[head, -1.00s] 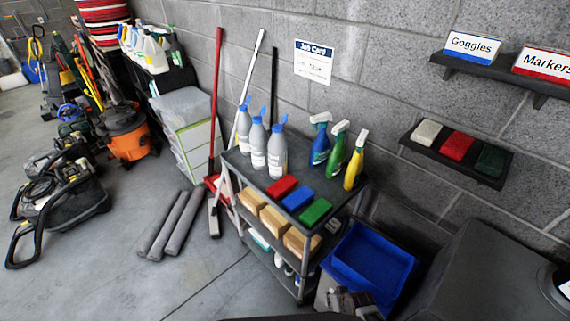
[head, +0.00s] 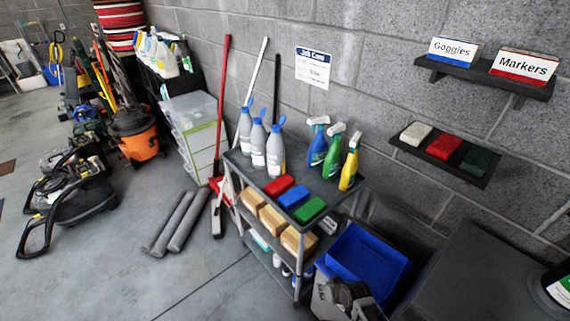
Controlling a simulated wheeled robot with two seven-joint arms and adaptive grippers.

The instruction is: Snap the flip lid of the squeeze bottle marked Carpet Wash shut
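Three grey squeeze bottles with blue flip lids stand upright in a row on the top shelf of a dark cart: a left bottle (head: 244,132), a middle bottle (head: 258,147) and a right bottle (head: 275,154). Their blue lids appear tipped up. The label print is too small to read, so I cannot tell which is Carpet Wash. My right gripper (head: 352,296) is low at the bottom edge, right of the cart and well away from the bottles. Its fingers are not clear enough to tell open from shut. My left gripper is out of view.
On the cart (head: 240,167), blue, green and yellow spray bottles (head: 332,160) stand right of the squeeze bottles. Red, blue and green pads (head: 294,196) lie in front. A blue bin (head: 368,258) is right of the cart. Red and white poles (head: 222,105) lean behind.

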